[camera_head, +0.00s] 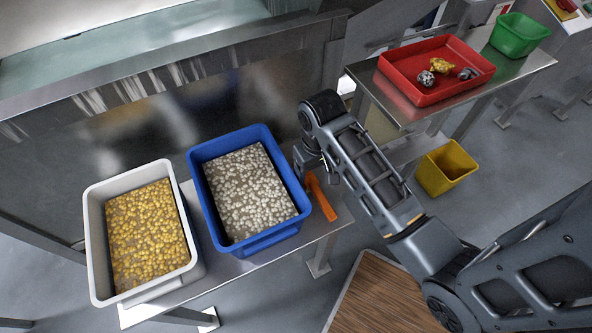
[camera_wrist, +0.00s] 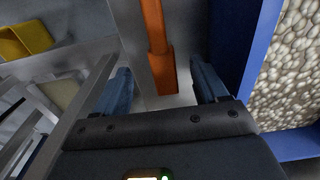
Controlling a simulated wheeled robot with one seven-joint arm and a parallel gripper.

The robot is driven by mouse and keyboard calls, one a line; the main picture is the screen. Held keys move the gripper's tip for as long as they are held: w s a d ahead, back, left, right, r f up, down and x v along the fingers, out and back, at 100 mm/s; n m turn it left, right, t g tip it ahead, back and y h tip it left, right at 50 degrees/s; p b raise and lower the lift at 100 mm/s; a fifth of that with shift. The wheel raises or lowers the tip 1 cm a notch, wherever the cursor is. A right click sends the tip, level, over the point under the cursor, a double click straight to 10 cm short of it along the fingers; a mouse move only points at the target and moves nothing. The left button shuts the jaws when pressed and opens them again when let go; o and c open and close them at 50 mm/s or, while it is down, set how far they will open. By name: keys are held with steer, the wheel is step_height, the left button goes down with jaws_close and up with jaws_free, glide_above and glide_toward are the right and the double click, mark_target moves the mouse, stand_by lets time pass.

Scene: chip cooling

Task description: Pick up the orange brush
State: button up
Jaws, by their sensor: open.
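The orange brush (camera_head: 322,198) lies on the metal table (camera_head: 217,271), just right of the blue bin, in the head view. Its upper end is partly hidden by my arm there. In the wrist view the orange brush (camera_wrist: 157,48) runs down from the top edge, and its near end reaches between my two fingers without visible contact. My gripper (camera_wrist: 163,88) is open, with one finger on each side of the brush. In the head view my gripper (camera_head: 303,168) is at the brush's upper end, beside the blue bin, and its fingers are mostly hidden.
The blue bin (camera_head: 262,237) of pale pieces stands close beside the gripper; its wall (camera_wrist: 258,50) shows at right in the wrist view. A white bin (camera_head: 95,235) holds yellow pieces. A red tray (camera_head: 425,95), green bin (camera_head: 518,35) and yellow bin (camera_head: 440,178) are at right.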

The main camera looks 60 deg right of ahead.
mark_target(312, 183)
steer(key=shift+w+d+r, duration=0.1)
steer(key=shift+w+d, duration=0.05)
steer(key=shift+w, duration=0.2)
steer(key=shift+f, duration=0.2)
step_height(312, 183, down, 7)
steer(key=shift+s+f, duration=0.1)
steer(key=shift+f, duration=0.05)
steer(key=shift+c, duration=0.2)
steer(key=c, duration=1.2)
step_height(312, 183, up, 10)
steer(key=shift+r, duration=0.1)
